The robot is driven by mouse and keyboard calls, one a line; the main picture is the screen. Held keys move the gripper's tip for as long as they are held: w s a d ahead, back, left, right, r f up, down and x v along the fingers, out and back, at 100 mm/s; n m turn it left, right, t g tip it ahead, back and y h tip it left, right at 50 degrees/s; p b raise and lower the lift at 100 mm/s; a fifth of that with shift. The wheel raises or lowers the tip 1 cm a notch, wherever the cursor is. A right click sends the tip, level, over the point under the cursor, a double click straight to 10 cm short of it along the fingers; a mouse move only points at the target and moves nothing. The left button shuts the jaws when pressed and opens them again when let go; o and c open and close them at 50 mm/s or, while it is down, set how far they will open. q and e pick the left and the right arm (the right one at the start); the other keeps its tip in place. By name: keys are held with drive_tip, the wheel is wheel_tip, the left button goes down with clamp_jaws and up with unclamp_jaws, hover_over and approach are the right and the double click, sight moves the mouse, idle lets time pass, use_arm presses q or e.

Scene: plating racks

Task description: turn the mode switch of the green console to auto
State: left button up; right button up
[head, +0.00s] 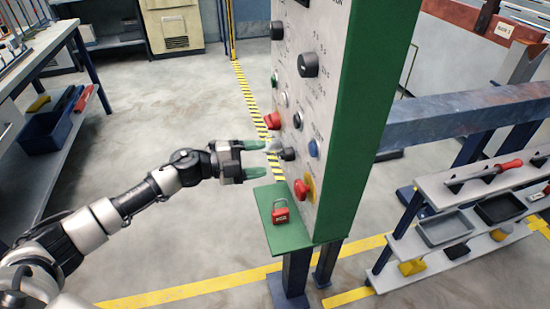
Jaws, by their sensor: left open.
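The green console (372,120) stands upright in the middle, its grey front panel seen at a steep angle. The panel bears several black knobs, including a large upper one (308,64), one at top left (277,30) and a lower one (288,154). The labels are too small to read, so I cannot tell which is the mode switch or where it points. My left gripper (257,159) is open, its green fingertips pointing at the panel just left of the lower knob. A pale metallic part (273,146) shows near the upper fingertip. My right gripper is out of view.
A red padlock (281,212) stands on the green ledge (290,237) below. A tool rack (430,190) stands right.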

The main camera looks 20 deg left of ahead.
use_arm(q)
drive_tip(key=v, duration=0.5)
drive_tip(key=shift+b, duration=0.35)
drive_tip(key=s+a+f+n+t+y, duration=0.15)
drive_tip(key=f+n+y, duration=0.3)
drive_tip(key=f, duration=0.45)
drive_tip(key=a+f+n+t+y+p, duration=0.1)
drive_tip(key=a+f+n+y, duration=0.2)
drive_tip(key=f+n, duration=0.5)
drive_tip(key=s+a+f+n+t+y, duration=0.1)
drive_tip(key=a+f+n+t+y, duration=0.15)
drive_tip(key=f, duration=0.85)
drive_tip(key=s+d+f+n+g+y+p, duration=0.1)
drive_tip(key=s+d+f+n+g+y, duration=0.2)
drive_tip(key=s+f, duration=0.85)
drive_tip(key=s+f+n+g+y, duration=0.25)
drive_tip(key=s+f+g, duration=0.25)
drive_tip(key=s+f, duration=0.6)
drive_tip(key=s+d+f+n+g, duration=0.1)
drive_tip(key=s+d+f+g, duration=0.1)
drive_tip(key=s, duration=0.8)
drive_tip(key=s+d+f+n+g, duration=0.2)
drive_tip(key=s+d+g, duration=0.1)
drive_tip(key=s, duration=0.8)
drive_tip(key=shift+d+f+h+p, duration=0.2)
drive_tip(key=shift+d+h+p, duration=0.15)
drive_tip(key=shift+d, duration=0.5)
drive_tip(key=shift+w, duration=0.1)
